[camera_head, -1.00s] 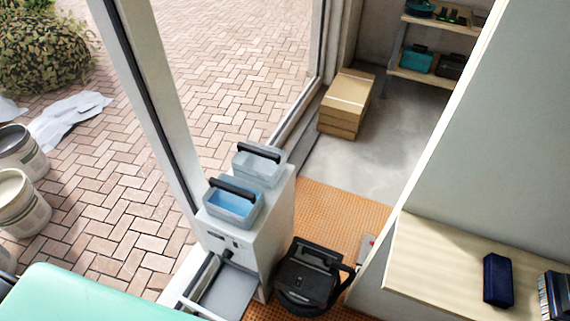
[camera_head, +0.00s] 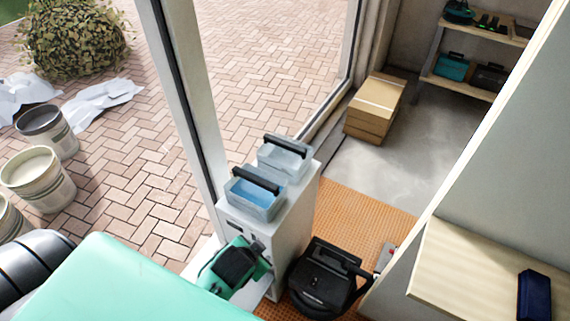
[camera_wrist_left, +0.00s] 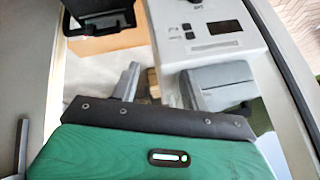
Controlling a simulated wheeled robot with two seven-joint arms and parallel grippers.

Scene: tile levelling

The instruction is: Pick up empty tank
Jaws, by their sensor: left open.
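The empty tank (camera_head: 284,158) is a clear, pale box with a black handle. It stands on top of the white cabinet (camera_head: 300,215), at the back. A second tank (camera_head: 254,197) with blue liquid and a black handle stands in front of it, nearer me. My left gripper (camera_head: 252,256), green and black, is low at the cabinet's front, below the tanks and apart from them. It is open and empty. The left wrist view shows the cabinet's control panel (camera_wrist_left: 210,35) and no tank. My right gripper is not in view.
A black machine (camera_head: 322,278) stands on the orange mat (camera_head: 362,207) right of the cabinet. A window frame (camera_head: 190,110) rises close at its left. A wooden counter (camera_head: 480,270) is at right, and cardboard boxes (camera_head: 375,107) stand at the back.

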